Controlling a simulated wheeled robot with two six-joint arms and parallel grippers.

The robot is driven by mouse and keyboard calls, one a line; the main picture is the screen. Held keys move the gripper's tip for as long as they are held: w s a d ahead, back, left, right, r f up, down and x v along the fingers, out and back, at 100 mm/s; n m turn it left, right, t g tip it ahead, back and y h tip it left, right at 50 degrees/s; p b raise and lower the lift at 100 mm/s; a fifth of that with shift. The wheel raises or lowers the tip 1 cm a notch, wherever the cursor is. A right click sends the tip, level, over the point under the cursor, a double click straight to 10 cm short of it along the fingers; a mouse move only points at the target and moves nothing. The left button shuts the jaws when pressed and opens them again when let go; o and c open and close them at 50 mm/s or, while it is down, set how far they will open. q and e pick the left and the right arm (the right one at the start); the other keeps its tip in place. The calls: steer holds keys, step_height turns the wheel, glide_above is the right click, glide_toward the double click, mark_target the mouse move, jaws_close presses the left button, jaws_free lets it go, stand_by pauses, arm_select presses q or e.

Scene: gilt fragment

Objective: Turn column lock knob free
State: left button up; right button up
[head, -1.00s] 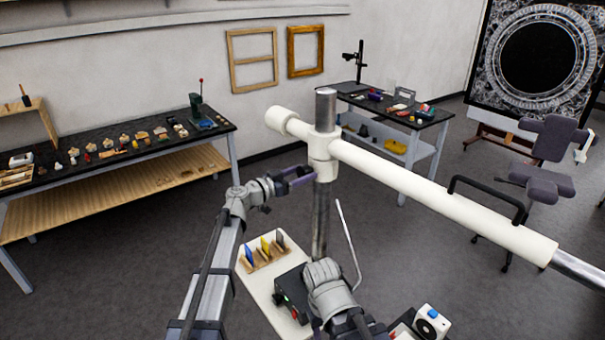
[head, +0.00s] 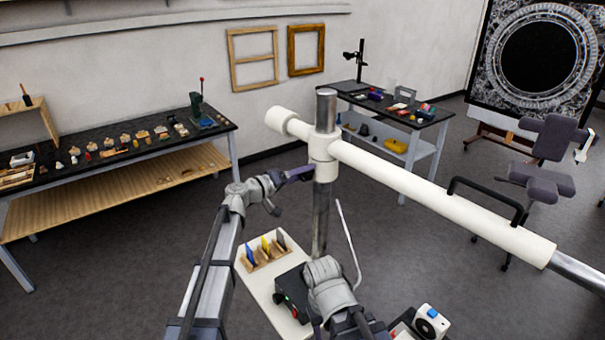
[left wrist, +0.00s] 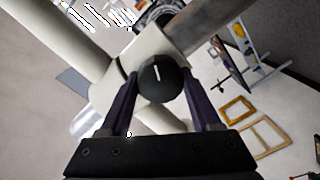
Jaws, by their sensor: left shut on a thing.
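The column lock knob (left wrist: 160,82) is a round black knob with a white line on its face, seen in the left wrist view. It sits on the white collar (left wrist: 148,55) that joins the boom to the column. My left gripper (left wrist: 162,74) has one dark finger on each side of the knob and is shut on it. In the head view my left gripper (head: 299,173) reaches the left side of the collar (head: 323,157) on the upright steel column (head: 320,215). The knob cannot be made out there. My right gripper does not show.
The white boom (head: 440,201) with a black handle (head: 486,193) slopes down to the right. Workbenches (head: 120,165) stand by the wall. The grey floor between them is open.

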arm_select(q)
steer(key=shift+n, duration=1.3)
steer(key=o, duration=1.4)
steer(key=shift+v, duration=3.95)
steer(key=shift+f, duration=0.1)
